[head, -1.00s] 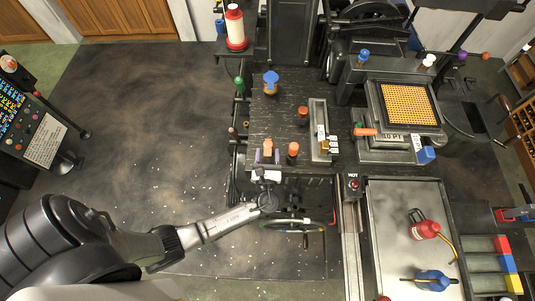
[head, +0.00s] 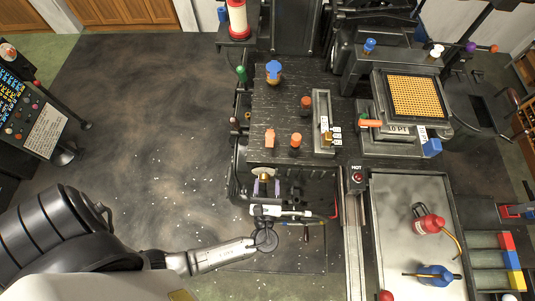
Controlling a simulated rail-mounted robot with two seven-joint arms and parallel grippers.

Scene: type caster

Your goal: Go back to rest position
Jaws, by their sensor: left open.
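My left arm comes in from the left. Its gripper (head: 265,180) is at the front edge of the black worktop (head: 285,115), with its purple-tipped fingers apart. A small tan part shows between or behind the fingers; I cannot tell whether it touches them. My right gripper is not in view.
Orange knobs (head: 296,139) and a blue-topped knob (head: 273,70) stand on the worktop. A control panel (head: 30,115) stands far left. The dark floor mat (head: 150,130) is mostly clear.

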